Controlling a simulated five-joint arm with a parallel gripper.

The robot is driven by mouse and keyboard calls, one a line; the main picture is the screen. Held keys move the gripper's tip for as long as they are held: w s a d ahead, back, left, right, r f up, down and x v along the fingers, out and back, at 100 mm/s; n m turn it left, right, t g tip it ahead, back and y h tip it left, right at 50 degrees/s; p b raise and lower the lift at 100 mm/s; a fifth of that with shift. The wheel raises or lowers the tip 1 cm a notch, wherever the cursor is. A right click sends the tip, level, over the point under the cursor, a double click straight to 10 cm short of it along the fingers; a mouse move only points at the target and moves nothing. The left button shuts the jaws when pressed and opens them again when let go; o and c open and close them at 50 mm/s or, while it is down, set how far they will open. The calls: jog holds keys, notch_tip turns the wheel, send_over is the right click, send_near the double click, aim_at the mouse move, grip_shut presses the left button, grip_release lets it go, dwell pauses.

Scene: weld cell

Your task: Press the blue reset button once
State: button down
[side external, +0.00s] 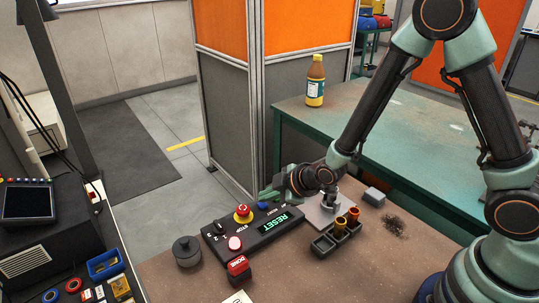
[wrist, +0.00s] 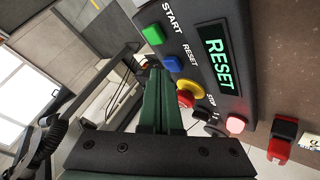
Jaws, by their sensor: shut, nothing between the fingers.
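The blue reset button (wrist: 172,63) is on the black control box (wrist: 205,12), beside the printed word RESET. It also shows in the side external view (side external: 262,206), just below my fingertips. My gripper (wrist: 154,72) is shut and empty, with its green fingers together. In the wrist view the fingertips end just left of the blue button. In the side external view my gripper (side external: 266,193) is over the far edge of the box. I cannot tell whether the tips touch the button. The display (wrist: 218,65) reads RESET in lit green letters.
A green start button (wrist: 153,34) and a red stop button on a yellow collar (wrist: 190,92) flank the blue one. A lit pink button (side external: 235,243) and a black knob sit farther along.

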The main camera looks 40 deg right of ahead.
aim_at(267, 205)
jog(key=shift+f, duration=0.45)
dwell(0.6)
jog(key=shift+r, duration=0.9)
jog(key=shift+r, duration=2.5)
jog(key=shift+r, duration=0.1)
